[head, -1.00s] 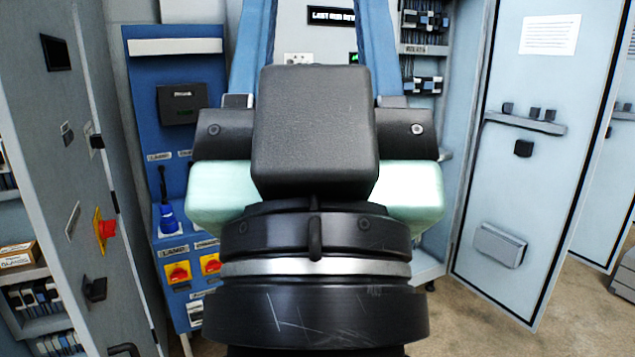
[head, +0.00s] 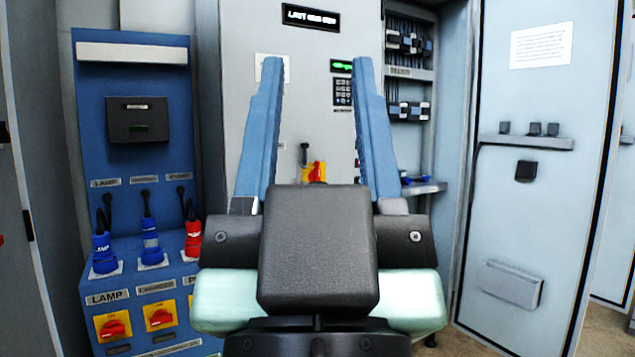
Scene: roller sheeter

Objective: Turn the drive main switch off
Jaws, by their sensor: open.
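My gripper (head: 317,65) is open and empty. Its two blue fingers point up and away, one on each side of a grey cabinet front (head: 240,120). Between the fingers, low on that cabinet, is a red-and-yellow rotary switch (head: 314,171), with its lower part hidden behind my gripper's body. A dark lever-like part (head: 304,153) shows beside it. No readable label marks it as the drive main switch. Two more red-and-yellow switches, one under a LAMP label (head: 113,325) and one beside it (head: 160,316), sit on the blue panel at lower left.
The blue panel (head: 130,65) carries blue plugs (head: 103,250) and a red plug (head: 193,235) that stick out left of my gripper. A keypad (head: 343,92) is behind the right finger. An open pale door (head: 540,210) stands at right, with floor (head: 590,335) beyond it.

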